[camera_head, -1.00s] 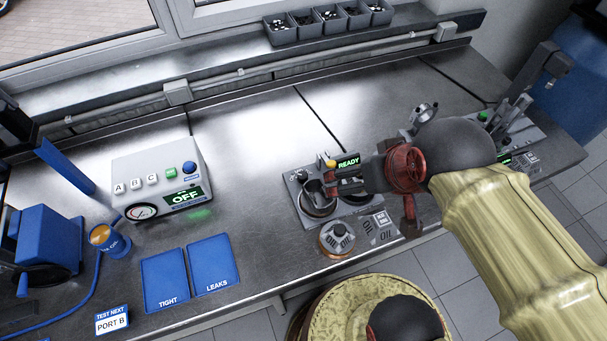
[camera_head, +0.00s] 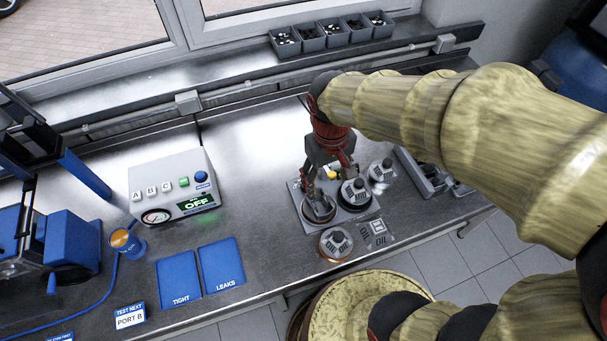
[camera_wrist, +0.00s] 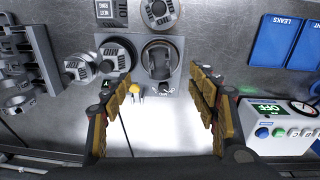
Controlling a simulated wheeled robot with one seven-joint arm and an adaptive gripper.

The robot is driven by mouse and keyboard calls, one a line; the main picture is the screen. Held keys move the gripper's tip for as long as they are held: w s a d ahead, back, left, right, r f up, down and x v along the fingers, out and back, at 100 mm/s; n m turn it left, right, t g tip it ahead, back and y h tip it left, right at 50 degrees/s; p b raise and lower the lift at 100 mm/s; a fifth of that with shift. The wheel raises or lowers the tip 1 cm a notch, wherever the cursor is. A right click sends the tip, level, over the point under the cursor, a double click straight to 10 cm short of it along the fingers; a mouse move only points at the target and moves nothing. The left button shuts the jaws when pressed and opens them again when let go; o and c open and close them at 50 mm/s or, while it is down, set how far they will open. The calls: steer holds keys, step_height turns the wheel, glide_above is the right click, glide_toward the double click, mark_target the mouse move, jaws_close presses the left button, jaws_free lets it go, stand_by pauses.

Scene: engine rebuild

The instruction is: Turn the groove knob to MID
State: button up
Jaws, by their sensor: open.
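The grey ring station (camera_head: 300,209) stands on the steel bench; it also shows in the wrist view (camera_wrist: 182,72). A small marked knob, which looks like the groove knob (camera_wrist: 163,88), sits at the station's edge, beside a yellow button (camera_wrist: 135,88). Its pointer and lettering are too small to read, and my gripper hides it in the head view. My gripper (camera_head: 322,192) points down over the station's left part. In the wrist view its open, empty fingers (camera_wrist: 160,92) spread wide on either side of the knob. Whether they touch the station I cannot tell.
A grey test box (camera_head: 170,180) reading OFF and blue mats (camera_head: 221,265) lie left. Bare bench separates them.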

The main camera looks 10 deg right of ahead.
steer(key=w+a+f+n+p, duration=0.1)
steer(key=w+f, duration=0.1)
steer(key=w+a+f+n+g+h+p, duration=0.1)
steer(key=f, duration=0.1)
steer(key=w+a+f+g+p, duration=0.1)
steer(key=w+f, duration=0.1)
steer(key=shift+w+a+f+n+h+p, duration=0.25)
steer(key=shift+w+a+n+h+p, duration=0.05)
steer(key=shift+w+a+n, duration=0.1)
steer(key=c, duration=0.5)
steer(key=w+f+n, duration=0.1)
steer(key=f, duration=0.1)
steer(key=w+a+f+n+g+h+p, duration=0.1)
steer(key=w+f, duration=0.1)
steer(key=f, duration=0.1)
steer(key=w+a+f+n+p, duration=0.1)
steer(key=w+f, duration=0.1)
steer(key=f, duration=0.1)
steer(key=shift+c, duration=0.8)
steer(key=w+n, duration=0.2)
steer(key=w, duration=0.2)
steer(key=shift+h, duration=0.4)
steer(key=x, duration=0.7)
steer(key=shift+s+d, duration=0.1)
steer(key=shift+s, duration=0.1)
steer(key=c, duration=0.7)
jaws_close()
